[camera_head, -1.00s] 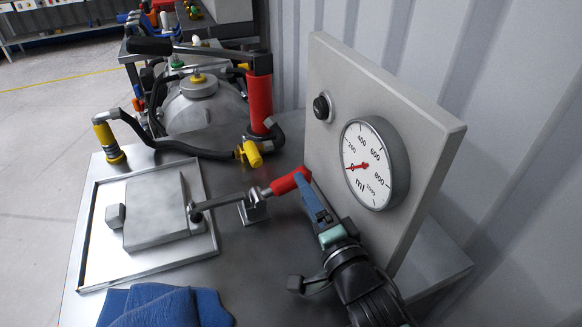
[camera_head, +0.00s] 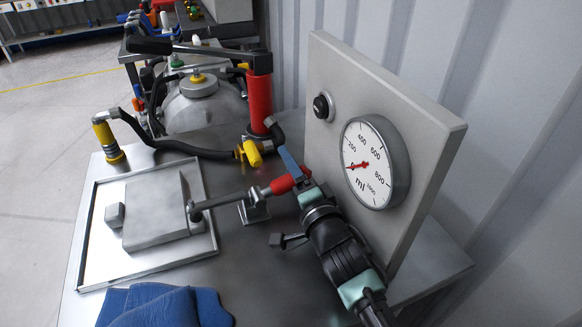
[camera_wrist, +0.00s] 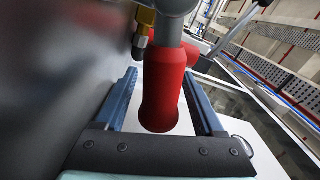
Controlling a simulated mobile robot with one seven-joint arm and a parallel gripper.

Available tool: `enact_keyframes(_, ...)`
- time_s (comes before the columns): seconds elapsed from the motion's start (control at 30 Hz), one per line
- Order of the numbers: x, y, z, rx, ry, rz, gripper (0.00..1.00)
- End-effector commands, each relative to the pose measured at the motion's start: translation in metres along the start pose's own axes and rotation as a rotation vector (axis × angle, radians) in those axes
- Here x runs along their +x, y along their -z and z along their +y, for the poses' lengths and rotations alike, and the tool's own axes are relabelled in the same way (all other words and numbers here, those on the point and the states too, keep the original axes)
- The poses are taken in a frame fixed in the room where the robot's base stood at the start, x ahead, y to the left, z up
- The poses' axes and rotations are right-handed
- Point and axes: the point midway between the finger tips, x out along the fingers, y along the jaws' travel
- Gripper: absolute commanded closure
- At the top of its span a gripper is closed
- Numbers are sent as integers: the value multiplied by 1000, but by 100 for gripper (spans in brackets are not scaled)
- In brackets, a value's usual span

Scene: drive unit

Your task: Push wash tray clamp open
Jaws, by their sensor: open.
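The clamp's red handle (camera_head: 283,184) is on a metal lever (camera_head: 235,199) that runs left to the wash tray lid (camera_head: 155,210). The lever lies low, with its left end at the lid's right edge. My gripper (camera_head: 284,155) reaches in from the lower right at the red handle, with one blue finger showing beyond it. In the wrist view, the red handle (camera_wrist: 160,95) stands between my two open blue fingers (camera_wrist: 160,76), with gaps on both sides. I cannot tell whether any part of the gripper touches it.
A grey panel with a dial gauge (camera_head: 375,163) stands close on my arm's right. A red pump cylinder (camera_head: 259,103) and a yellow valve handle (camera_head: 253,153) are just beyond the gripper. A blue cloth (camera_head: 160,306) lies at the front left of the metal table.

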Motion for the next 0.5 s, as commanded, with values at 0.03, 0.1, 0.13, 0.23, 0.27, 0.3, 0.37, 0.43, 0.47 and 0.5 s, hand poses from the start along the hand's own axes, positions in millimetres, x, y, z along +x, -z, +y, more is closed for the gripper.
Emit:
enact_keyframes(0.03,0,0,0,0,0,0,30)
enact_keyframes(0.1,0,0,0,0,0,0,42)
enact_keyframes(0.13,0,0,0,0,0,0,48)
enact_keyframes(0.23,0,0,0,0,0,0,66)
enact_keyframes(0.27,0,0,0,0,0,0,71)
enact_keyframes(0.3,0,0,0,0,0,0,78)
enact_keyframes(0.37,0,0,0,0,0,0,89)
enact_keyframes(0.43,0,0,0,0,0,0,100)
enact_keyframes(0.47,0,0,0,0,0,0,100)
enact_keyframes(0.5,0,0,0,0,0,0,100)
